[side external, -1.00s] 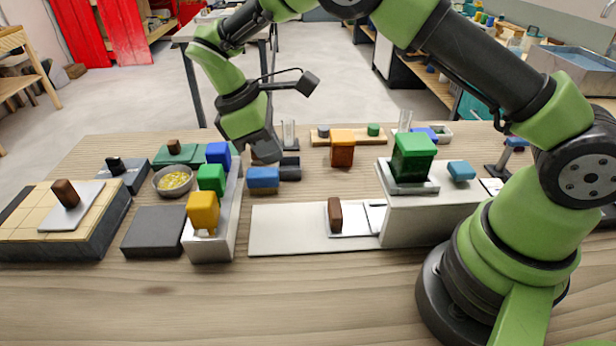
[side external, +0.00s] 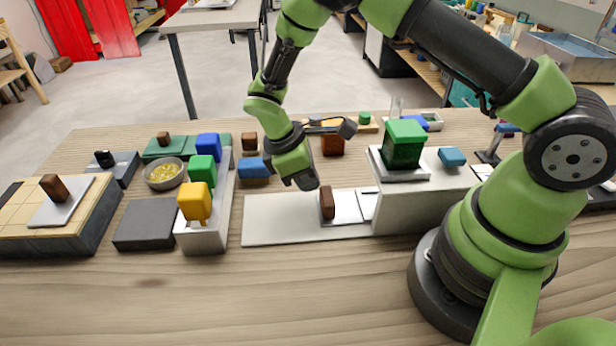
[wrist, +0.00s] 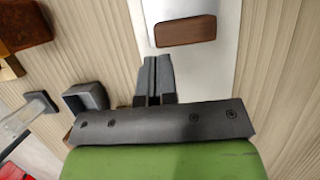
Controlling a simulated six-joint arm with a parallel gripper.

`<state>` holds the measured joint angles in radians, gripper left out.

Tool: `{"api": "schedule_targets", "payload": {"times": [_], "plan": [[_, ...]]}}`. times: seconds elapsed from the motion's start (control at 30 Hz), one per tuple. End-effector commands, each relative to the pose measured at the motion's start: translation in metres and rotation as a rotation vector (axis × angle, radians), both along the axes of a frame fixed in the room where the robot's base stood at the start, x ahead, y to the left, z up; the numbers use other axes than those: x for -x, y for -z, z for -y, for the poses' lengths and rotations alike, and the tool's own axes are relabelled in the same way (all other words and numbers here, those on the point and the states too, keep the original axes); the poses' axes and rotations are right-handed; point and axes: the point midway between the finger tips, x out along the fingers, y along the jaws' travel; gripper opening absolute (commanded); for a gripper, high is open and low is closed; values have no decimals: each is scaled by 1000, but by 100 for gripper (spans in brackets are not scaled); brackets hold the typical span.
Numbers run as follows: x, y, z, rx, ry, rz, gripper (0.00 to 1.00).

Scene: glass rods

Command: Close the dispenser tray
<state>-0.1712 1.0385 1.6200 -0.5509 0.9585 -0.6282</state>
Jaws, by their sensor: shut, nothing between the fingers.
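The dispenser is the white box (side external: 405,212) with a green-lidded container (side external: 404,143) on top. Its tray (side external: 346,206) is a pale sliding plate that sticks out to the left over a white base board (side external: 275,222). A brown block handle (side external: 327,203) stands at the tray's left end; it also shows in the wrist view (wrist: 186,30). My gripper (side external: 306,183) is shut and empty, just above and to the left of the handle, apart from it. In the wrist view the closed fingertips (wrist: 154,60) point toward the board beside the handle.
A white rack (side external: 218,215) with yellow, green and blue blocks stands to the left, beside a dark grey pad (side external: 145,229) and a bowl of yellow bits (side external: 164,174). A blue block (side external: 253,168) lies behind the board. The front of the table is clear.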

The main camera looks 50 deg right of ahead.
Motion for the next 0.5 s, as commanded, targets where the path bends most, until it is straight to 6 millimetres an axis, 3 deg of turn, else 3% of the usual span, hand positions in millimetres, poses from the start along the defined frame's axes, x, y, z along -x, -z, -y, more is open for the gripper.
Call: {"api": "schedule_targets", "payload": {"times": [0.33,0.5], "plan": [[1,0,1,0,0,0,0],[11,-1,12,1,0,-1,0]]}}
